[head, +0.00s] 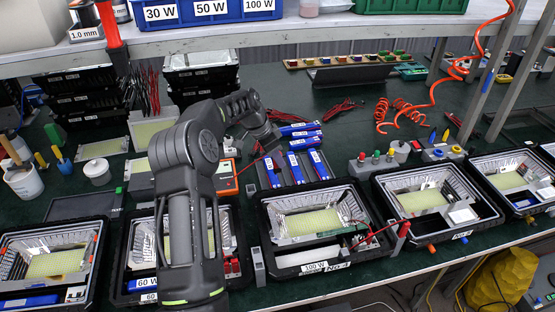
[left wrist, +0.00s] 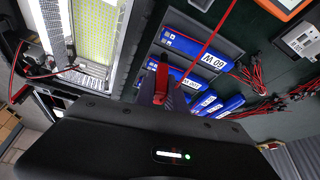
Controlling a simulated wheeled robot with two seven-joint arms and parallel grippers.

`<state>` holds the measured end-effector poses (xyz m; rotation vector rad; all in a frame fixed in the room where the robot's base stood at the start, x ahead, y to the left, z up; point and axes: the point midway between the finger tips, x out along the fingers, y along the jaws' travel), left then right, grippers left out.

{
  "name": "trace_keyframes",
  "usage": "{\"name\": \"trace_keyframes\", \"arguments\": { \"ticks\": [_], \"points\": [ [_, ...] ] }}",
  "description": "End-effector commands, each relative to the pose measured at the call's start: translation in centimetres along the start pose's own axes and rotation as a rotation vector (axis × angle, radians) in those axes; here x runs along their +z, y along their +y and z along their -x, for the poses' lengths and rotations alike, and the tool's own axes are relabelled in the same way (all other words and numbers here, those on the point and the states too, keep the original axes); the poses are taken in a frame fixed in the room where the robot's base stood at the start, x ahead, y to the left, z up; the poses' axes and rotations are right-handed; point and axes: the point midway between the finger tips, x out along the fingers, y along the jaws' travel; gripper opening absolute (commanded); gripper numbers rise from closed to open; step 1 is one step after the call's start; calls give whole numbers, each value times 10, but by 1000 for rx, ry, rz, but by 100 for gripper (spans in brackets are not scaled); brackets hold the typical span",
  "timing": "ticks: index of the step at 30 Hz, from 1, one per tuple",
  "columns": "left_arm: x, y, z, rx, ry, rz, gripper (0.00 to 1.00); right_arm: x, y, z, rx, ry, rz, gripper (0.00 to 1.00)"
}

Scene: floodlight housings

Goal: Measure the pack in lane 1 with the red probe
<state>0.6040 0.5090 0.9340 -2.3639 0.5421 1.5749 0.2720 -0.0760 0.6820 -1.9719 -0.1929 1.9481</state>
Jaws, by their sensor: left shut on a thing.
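My left gripper (head: 271,143) is over the rear of the dark lane tray (head: 268,181). In the left wrist view it is shut on the red probe (left wrist: 162,82), seen just beyond the dark gripper body. A thin red lead shows there. Blue packs lie in the tray lanes: one pack (head: 295,168), another pack (head: 317,163), and more behind (head: 300,129). In the left wrist view a pack labelled 60 W (left wrist: 197,46) lies near the probe. I cannot read lane numbers or tell whether the probe tip touches a pack. My right gripper is not in view.
An orange meter (head: 227,179) stands left of the tray, partly behind my arm. Open floodlight housings (head: 318,255) line the front edge. A grey button box (head: 376,162) stands to the right. Stacked housings (head: 200,75) stand at the back left. A shelf (head: 300,25) runs above.

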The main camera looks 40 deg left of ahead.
Motion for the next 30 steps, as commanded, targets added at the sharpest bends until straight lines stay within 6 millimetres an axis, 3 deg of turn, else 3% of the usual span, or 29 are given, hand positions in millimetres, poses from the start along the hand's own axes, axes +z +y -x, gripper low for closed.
{"name": "trace_keyframes", "arguments": {
  "ticks": [16, 30],
  "points": [
    [20, 0, -48, -1, 0, 0, 0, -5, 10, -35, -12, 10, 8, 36],
    [22, 0, -54, -1, 0, 0, 0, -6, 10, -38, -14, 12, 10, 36]
  ]
}}
